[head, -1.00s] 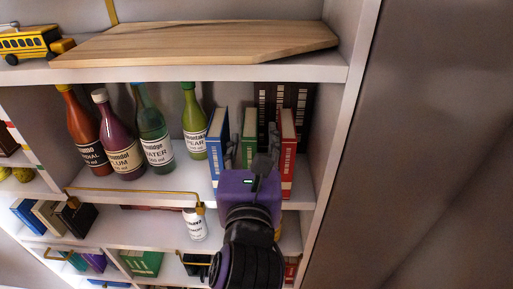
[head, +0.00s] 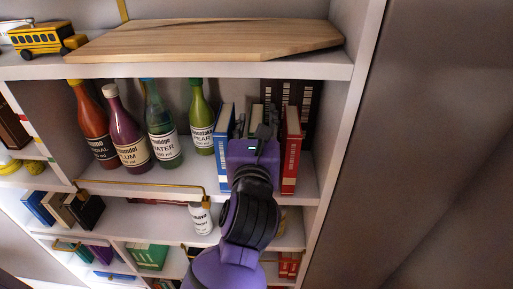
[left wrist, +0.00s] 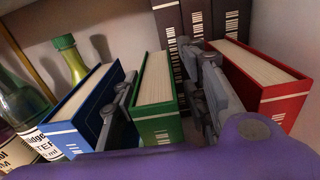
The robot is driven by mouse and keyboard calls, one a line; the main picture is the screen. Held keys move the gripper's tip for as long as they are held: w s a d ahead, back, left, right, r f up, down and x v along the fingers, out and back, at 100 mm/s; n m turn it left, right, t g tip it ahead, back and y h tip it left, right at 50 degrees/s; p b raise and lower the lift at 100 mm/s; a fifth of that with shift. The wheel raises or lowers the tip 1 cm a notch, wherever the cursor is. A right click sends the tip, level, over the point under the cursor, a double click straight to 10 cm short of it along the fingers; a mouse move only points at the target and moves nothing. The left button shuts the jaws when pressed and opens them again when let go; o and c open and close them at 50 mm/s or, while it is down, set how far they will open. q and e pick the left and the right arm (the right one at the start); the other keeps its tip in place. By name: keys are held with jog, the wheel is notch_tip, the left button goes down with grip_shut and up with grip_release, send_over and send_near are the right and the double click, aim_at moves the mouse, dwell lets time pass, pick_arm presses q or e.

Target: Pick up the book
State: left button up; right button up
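A green book (left wrist: 157,88) stands upright on the shelf between a blue book (left wrist: 85,108) and a red book (left wrist: 262,82). In the head view, my left gripper (head: 257,120) reaches into the compartment and hides most of the green book (head: 256,112). In the left wrist view, the fingers of my left gripper (left wrist: 162,72) are apart, one on each side of the green book, in the gaps beside the blue and red books. I cannot tell whether either finger touches the green cover. My right gripper is not in view.
Several bottles (head: 163,130) stand left of the books. Dark books (head: 303,97) stand behind them. A wooden board (head: 200,40) lies on the shelf above, and the bookcase side wall (head: 340,120) is close on the right. A white bottle (head: 200,217) is below.

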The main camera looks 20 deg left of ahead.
pick_arm(q)
grip_shut()
jog(key=shift+r, duration=0.15)
dwell(0.4)
